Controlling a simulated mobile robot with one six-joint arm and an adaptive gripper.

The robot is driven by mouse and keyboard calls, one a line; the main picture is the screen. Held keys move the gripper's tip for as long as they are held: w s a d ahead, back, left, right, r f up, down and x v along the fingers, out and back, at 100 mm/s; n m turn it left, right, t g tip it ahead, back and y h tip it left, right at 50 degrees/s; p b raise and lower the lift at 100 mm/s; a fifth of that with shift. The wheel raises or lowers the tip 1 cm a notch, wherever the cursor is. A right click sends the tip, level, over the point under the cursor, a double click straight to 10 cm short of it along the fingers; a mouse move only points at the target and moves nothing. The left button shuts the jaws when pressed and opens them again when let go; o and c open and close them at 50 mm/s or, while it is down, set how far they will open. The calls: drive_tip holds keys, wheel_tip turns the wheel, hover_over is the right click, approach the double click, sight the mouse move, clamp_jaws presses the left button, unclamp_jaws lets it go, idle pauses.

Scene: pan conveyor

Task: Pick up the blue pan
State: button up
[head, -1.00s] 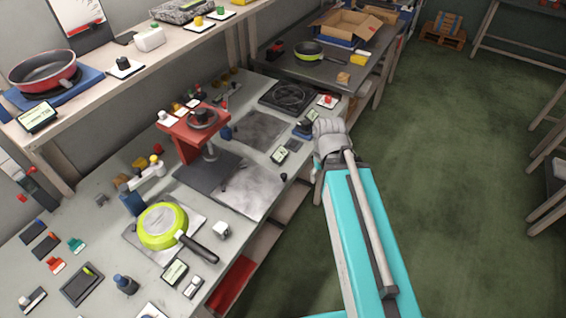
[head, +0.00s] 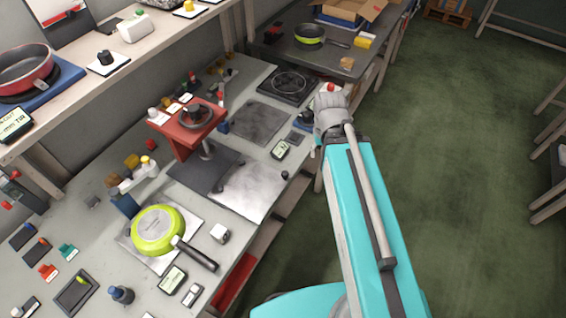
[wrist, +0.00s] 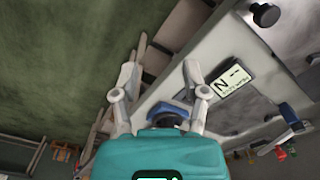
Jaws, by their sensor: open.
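I see no pan with a blue body. A lime-green pan (head: 158,229) lies upside down on a metal plate on the workbench, its black handle pointing to the lower right. A red pan (head: 24,68) sits on a blue base (head: 55,84) on the upper shelf at left. Another green-sided pan (head: 309,34) stands on the far table. My gripper (wrist: 159,72) is open and empty in the wrist view, over the workbench edge. In the head view my arm mostly hides its fingers. It is far from all three pans.
A red stand (head: 187,128) rises from the middle of the workbench (head: 88,165). A black hot plate (head: 287,85) is near its far end. A small display (wrist: 232,81) is right of my gripper. A cardboard box (head: 350,10) stands on the far table. The green floor (head: 455,190) at right is clear.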

drive_tip(key=shift+o, duration=0.9)
wheel_tip(320, 180, down, 35)
drive_tip(key=w+b, duration=0.2)
drive_tip(key=b, duration=3.3)
drive_tip(key=w+a+f+n+b, duration=0.1)
drive_tip(key=w+n, duration=0.4)
drive_tip(key=w, duration=0.9)
drive_tip(key=w+f+n+b, duration=0.3)
drive_tip(key=w+n, duration=0.3)
drive_tip(key=w, duration=0.7)
drive_tip(key=shift+w+a, duration=0.4)
drive_tip(key=shift+f, duration=0.2)
wheel_tip(320, 180, down, 6)
drive_tip(key=b, duration=0.7)
drive_tip(key=shift+f, duration=0.25)
drive_tip(key=shift+d+f+b, duration=0.15)
drive_tip(key=shift+f+b, duration=2.4)
drive_tip(key=shift+f, duration=0.05)
